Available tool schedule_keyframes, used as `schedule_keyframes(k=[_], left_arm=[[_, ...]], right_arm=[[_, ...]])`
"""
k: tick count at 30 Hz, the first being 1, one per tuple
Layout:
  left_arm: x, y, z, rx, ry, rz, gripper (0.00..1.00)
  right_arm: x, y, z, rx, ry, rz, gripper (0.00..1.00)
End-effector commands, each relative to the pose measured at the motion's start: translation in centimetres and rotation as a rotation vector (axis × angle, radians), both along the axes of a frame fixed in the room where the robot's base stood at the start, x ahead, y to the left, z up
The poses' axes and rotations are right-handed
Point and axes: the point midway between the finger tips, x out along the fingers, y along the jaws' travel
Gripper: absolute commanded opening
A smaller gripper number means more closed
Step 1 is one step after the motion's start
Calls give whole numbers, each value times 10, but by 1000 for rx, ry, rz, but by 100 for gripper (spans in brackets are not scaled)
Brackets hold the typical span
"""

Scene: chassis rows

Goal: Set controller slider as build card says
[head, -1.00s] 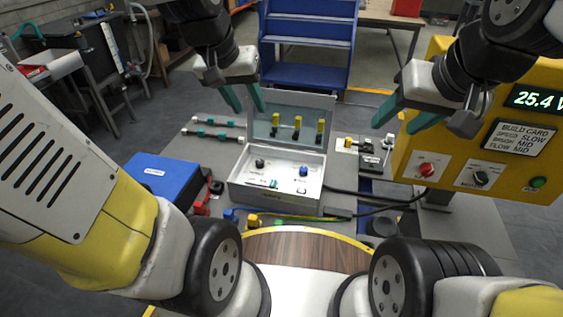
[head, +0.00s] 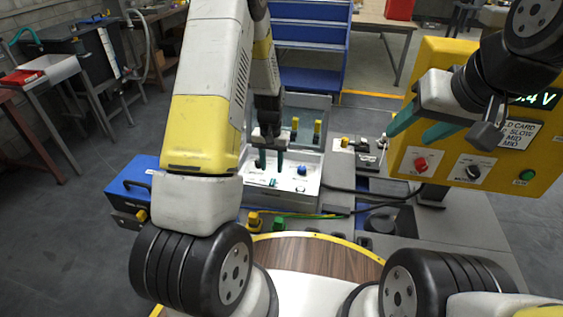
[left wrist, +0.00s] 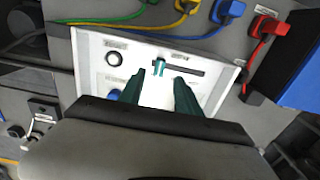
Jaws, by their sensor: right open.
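The controller (head: 311,203) is a pale open box with knobs on its panel and a raised lid, partly hidden by my left arm. In the left wrist view its panel shows a teal slider cap (left wrist: 160,67) at the left part of a dark slot (left wrist: 192,71). My left gripper (head: 271,168) is over the panel, its fingers pointing down. In the left wrist view its open fingers (left wrist: 158,86) are apart, close to the slider cap; contact cannot be told. The build card (head: 520,134) is partly covered; SLOW, MID, MID show. My right gripper (head: 408,138) is open and empty before the yellow panel.
The yellow panel (head: 406,175) has red, black and green controls and a display. A blue box (head: 140,170) stands left of my left arm. Blue and red plugs (left wrist: 265,24) and cables lie beside the controller. A round wooden surface (head: 310,257) is in front.

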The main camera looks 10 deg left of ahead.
Motion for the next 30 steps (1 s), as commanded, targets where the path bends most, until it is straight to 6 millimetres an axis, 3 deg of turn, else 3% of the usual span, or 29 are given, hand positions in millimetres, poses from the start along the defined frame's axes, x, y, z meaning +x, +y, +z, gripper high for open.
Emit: schedule_keyframes(k=[12, 24, 25, 30], left_arm=[[-1, 0, -61, 0, 2, 1, 40], [0, 0, -72, -1, -1, 1, 40], [0, 0, -71, -1, -1, 1, 38], [0, 0, -71, -1, -1, 1, 5]], right_arm=[[0, 0, 0, 0, 0, 0, 52], [0, 0, 0, 0, 0, 0, 52], [0, 0, 0, 0, 0, 0, 52], [0, 0, 0, 0, 0, 0, 52]])
